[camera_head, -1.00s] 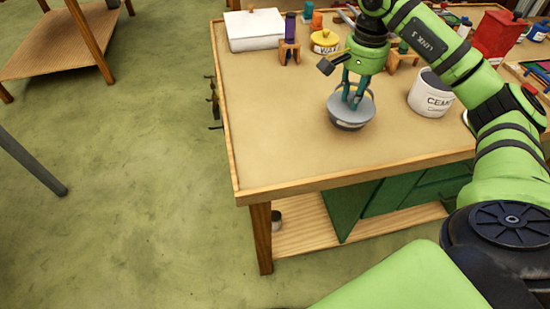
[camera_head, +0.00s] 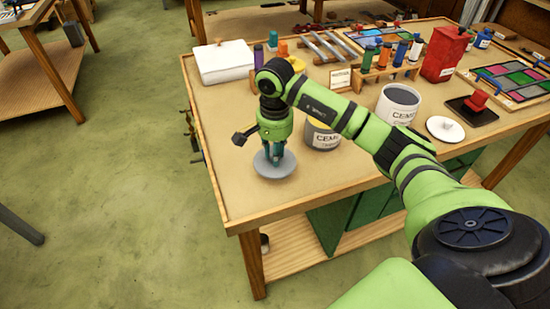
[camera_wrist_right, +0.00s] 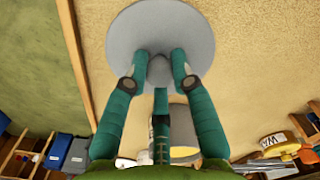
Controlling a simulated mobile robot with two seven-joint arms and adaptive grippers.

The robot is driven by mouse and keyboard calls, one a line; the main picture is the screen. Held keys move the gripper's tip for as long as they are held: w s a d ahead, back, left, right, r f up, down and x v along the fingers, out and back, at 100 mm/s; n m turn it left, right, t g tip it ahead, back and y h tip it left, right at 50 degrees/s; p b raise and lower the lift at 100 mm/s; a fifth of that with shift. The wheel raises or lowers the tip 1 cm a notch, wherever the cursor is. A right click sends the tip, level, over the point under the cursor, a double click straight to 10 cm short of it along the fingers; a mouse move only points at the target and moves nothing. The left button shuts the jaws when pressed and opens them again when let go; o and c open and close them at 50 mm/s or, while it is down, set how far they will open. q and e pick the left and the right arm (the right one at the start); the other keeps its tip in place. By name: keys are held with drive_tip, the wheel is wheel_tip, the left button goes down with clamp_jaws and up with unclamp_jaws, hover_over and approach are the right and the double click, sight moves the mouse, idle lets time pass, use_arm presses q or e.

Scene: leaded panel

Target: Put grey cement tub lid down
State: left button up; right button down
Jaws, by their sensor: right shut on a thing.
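The grey cement tub lid (camera_head: 275,172) is a round disc at the left front part of the table, lying about level. My right gripper (camera_head: 274,153) points down and is shut on the lid's small central knob. The wrist view shows the lid (camera_wrist_right: 160,25) with the fingertips (camera_wrist_right: 158,66) on either side of the knob. I cannot tell whether the lid touches the tabletop. A cement tub (camera_head: 321,137) stands just right of the lid, partly behind my arm. Another cement tub (camera_head: 398,103), open with grey inside, stands further right. My left gripper is not in view.
The wooden table (camera_head: 225,130) has bare room left of and in front of the lid. A white box (camera_head: 224,63) stands at the back left. A bottle rack (camera_head: 385,72), a red can (camera_head: 446,54) and a white disc (camera_head: 445,129) stand to the right.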

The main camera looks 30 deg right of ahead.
wheel_tip(320, 180, down, 4)
drive_tip(key=shift+r+p, duration=0.25)
drive_tip(key=shift+p, duration=0.35)
drive_tip(key=shift+f, duration=0.15)
drive_tip(key=shift+f, duration=0.1)
drive_tip(key=shift+f+b, duration=0.15)
drive_tip(key=shift+b, duration=0.15)
drive_tip(key=c, duration=1)
unclamp_jaws()
drive_tip(key=shift+c, duration=0.2)
